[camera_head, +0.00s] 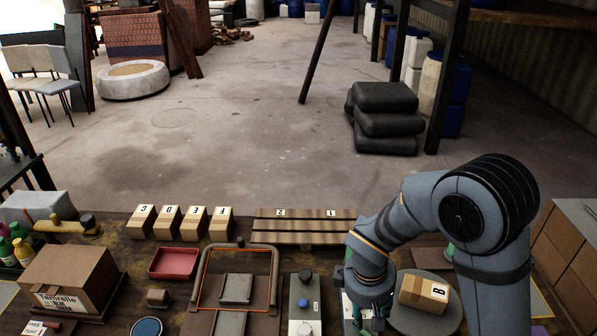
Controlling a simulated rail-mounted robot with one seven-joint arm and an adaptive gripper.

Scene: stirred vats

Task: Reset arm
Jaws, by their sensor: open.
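My arm bends over the right side of the bench. My gripper (368,312) points down near the bench's front edge and is open. The round grey plate (404,323) is just right of it, and a cardboard box marked B (424,293) lies there. The gripper is beside this box, apart from it as far as I can see. My wrist hides part of the bench behind the gripper, and the fingertips are hard to make out.
Several lettered boxes (167,222) stand along the bench's back edge, beside a slatted wooden board (303,227). A red tray (174,263), an orange-edged frame (203,280) and a panel with a blue knob (303,304) fill the middle. A larger carton (70,278) is at left.

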